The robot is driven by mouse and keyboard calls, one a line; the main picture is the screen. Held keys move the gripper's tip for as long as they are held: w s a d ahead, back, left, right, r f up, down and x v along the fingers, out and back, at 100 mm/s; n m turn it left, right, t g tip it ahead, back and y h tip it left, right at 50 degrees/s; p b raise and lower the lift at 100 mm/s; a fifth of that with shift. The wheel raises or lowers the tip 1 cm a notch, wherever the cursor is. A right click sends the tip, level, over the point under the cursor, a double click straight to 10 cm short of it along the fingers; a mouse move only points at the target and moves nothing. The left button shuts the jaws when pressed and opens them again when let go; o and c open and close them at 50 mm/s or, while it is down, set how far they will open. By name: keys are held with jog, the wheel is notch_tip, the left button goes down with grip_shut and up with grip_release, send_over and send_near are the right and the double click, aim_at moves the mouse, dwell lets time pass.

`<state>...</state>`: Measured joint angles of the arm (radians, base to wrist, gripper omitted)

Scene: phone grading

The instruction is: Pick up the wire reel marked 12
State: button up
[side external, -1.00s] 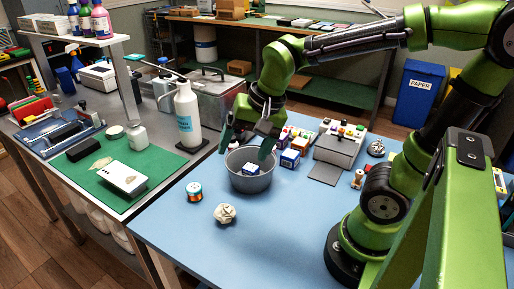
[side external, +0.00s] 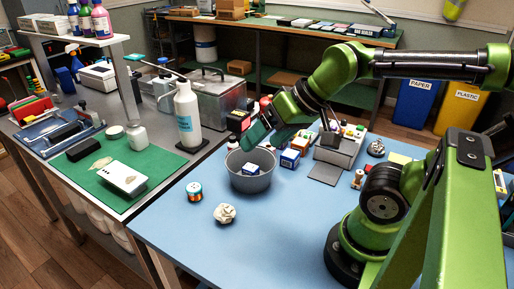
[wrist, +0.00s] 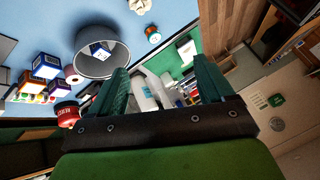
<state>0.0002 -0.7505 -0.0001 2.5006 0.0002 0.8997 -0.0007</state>
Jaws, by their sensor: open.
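A small reel with a teal-and-white top and a copper-coloured band (side external: 194,191) stands on the blue table, left of a grey bowl (side external: 236,178). It also shows near the top of the wrist view (wrist: 152,34). No number is readable on it. My gripper (side external: 267,139) is open and empty, raised above and behind the bowl and tilted toward the left. In the wrist view its two teal fingers stand wide apart, with nothing between them (wrist: 160,66). A small blue-and-white box (side external: 252,169) lies in the bowl.
A crumpled paper ball (side external: 225,213) lies in front of the reel. Small boxes (side external: 290,158) and a grey case (side external: 340,147) stand right of the bowl. A white bottle (side external: 187,115) stands on the left bench. The blue table's front is mostly clear.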

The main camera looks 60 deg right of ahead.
jog(key=shift+c, duration=0.2)
dwell(0.3)
jog(key=n+g+h, duration=0.2)
jog(key=n+g, duration=0.3)
jog(key=g, duration=0.2)
send_over(194, 187)
notch_tip(194, 187, down, 7)
jog(key=f, duration=1)
jog(key=shift+s+d+f, duration=0.1)
jog(key=shift+s+f, duration=0.1)
jog(key=shift+f, duration=0.2)
jog(key=shift+w+f, duration=0.15)
jog(key=shift+f, duration=3)
